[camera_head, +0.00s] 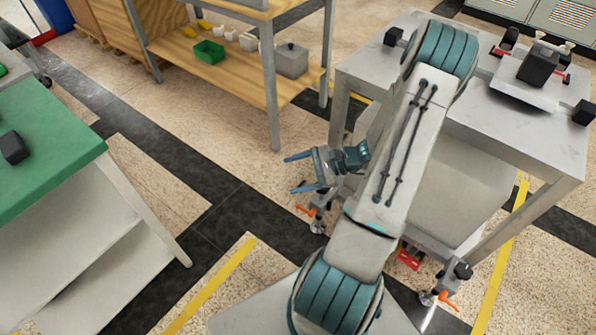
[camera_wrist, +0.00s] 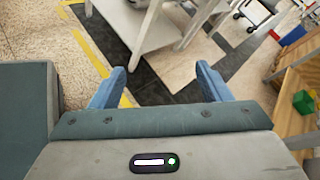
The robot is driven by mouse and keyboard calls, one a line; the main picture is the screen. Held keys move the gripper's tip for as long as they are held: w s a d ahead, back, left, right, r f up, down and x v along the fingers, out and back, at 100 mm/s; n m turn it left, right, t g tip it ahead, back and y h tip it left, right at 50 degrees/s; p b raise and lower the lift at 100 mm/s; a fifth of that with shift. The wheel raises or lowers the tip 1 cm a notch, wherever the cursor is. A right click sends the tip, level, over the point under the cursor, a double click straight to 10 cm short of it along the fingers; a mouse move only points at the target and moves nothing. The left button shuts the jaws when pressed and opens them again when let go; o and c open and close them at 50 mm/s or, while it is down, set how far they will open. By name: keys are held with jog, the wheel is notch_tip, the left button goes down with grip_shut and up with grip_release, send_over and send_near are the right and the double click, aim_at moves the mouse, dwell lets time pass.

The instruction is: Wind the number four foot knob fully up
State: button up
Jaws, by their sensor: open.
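The steel-topped gantry table (camera_head: 548,150) stands at the right in the head view. Two of its feet show: the near left foot with an orange lever (camera_head: 306,210), and the near right foot with an orange lever (camera_head: 447,302) and a black knob (camera_head: 462,270). No number is readable, so I cannot tell which foot is number four. My gripper (camera_head: 289,174) is open and empty, its blue fingers pointing left, just above and left of the near left foot in the picture. In the wrist view my gripper (camera_wrist: 160,72) has nothing between its fingers.
A green-topped bench (camera_head: 50,150) stands at the left. A wooden-shelved rack (camera_head: 225,75) holds a green bin (camera_head: 208,52) and a grey box (camera_head: 291,60). A red item (camera_head: 409,258) sits low under the table, partly behind my arm. The floor between bench and table is clear.

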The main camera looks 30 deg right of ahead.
jog(key=m+t+h+b, duration=1.1)
jog(key=m+h+b, duration=0.35)
jog(key=m, duration=0.55)
send_near(322, 192)
jog(key=d, duration=0.1)
jog(key=w+b, duration=0.1)
jog(key=w, duration=0.3)
jog(key=w+d+b, duration=0.1)
jog(key=w, duration=0.4)
jog(key=w+d+b, duration=0.1)
jog(key=w, duration=0.3)
jog(key=shift+w+d+f, duration=0.15)
jog(key=shift+w+f, duration=0.1)
jog(key=shift+w, duration=0.1)
